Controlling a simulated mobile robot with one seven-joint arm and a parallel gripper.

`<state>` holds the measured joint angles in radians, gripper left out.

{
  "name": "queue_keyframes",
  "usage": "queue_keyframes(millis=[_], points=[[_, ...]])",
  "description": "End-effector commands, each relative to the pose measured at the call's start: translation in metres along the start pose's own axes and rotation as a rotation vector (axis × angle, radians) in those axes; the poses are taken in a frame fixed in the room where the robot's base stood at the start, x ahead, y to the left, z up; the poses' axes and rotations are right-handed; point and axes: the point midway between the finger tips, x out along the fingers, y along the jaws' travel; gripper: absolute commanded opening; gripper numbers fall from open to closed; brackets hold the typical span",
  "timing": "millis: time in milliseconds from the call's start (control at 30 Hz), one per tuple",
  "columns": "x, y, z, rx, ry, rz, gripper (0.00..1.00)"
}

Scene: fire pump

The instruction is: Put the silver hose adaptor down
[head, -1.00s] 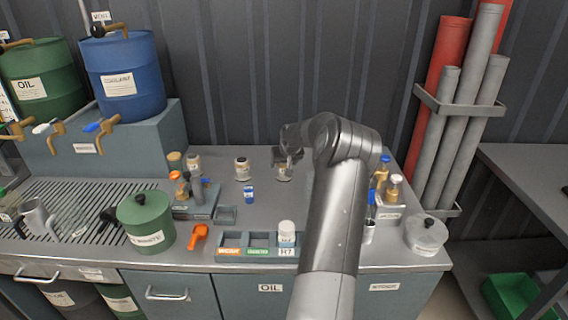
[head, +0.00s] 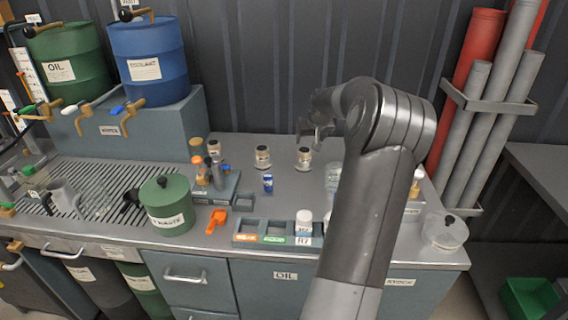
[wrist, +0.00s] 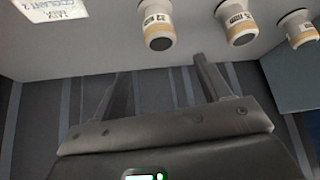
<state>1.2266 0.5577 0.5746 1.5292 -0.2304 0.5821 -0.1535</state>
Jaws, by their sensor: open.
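Three small, similar fittings with pale bodies, tan bands and dark tops stand upright in a row at the back of the grey bench: a left one (head: 214,147), a middle one (head: 263,157) and a right one (head: 304,158). Which is the silver hose adaptor is not clear from colour; the right one is nearest my gripper (head: 316,137). My gripper is open and empty, above and slightly behind the right fitting, apart from it. In the wrist view the open fingers (wrist: 160,85) point toward the fittings, with the nearest one (wrist: 158,25) beyond them.
A blue can (head: 268,183) stands in front of the middle fitting. A labelled tray (head: 250,228) holding a white-capped jar (head: 304,222) lies at the front edge. The ribbed wall is close behind my gripper.

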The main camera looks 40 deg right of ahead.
Motion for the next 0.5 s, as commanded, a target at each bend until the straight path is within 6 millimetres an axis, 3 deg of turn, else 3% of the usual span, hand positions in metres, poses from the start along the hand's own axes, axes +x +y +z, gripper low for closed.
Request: queue_keyframes(millis=[133, 233, 367, 500], points=[[-0.003, -0.006, -0.001, -0.008, -0.001, 0.0, 0.7], [-0.014, -0.031, -0.001, -0.041, -0.011, 0.0, 0.7], [-0.044, -0.089, 0.007, -0.115, -0.036, 0.005, 0.7], [-0.088, -0.156, 0.028, -0.196, -0.061, 0.014, 0.7]])
